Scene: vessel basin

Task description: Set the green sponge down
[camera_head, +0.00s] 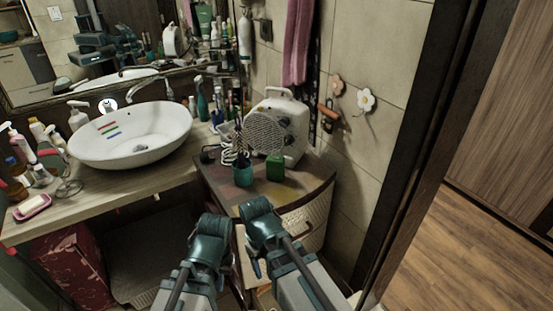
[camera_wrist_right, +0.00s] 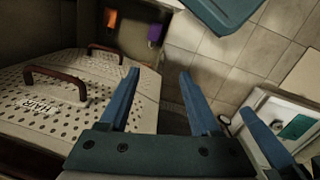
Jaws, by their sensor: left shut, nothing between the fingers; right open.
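The green sponge (camera_head: 275,167) shows as a small green block on the dark corner cabinet top (camera_head: 222,183), just right of a teal cup (camera_head: 243,175) and in front of a white heater-like box (camera_head: 277,130). No gripper touches it. My left gripper (camera_head: 214,226) is below and in front of the cabinet edge, shut and empty; its fingertips are hard to make out. My right gripper is beside it, its fingers mostly hidden in the head view. In the right wrist view the right gripper (camera_wrist_right: 157,76) is open, with nothing between its two blue fingers.
A white basin (camera_head: 132,135) and several bottles stand on the wooden counter (camera_head: 110,197) at left. A soap dish (camera_head: 32,207) is near its front. The wooden floor at right (camera_head: 470,250) is clear.

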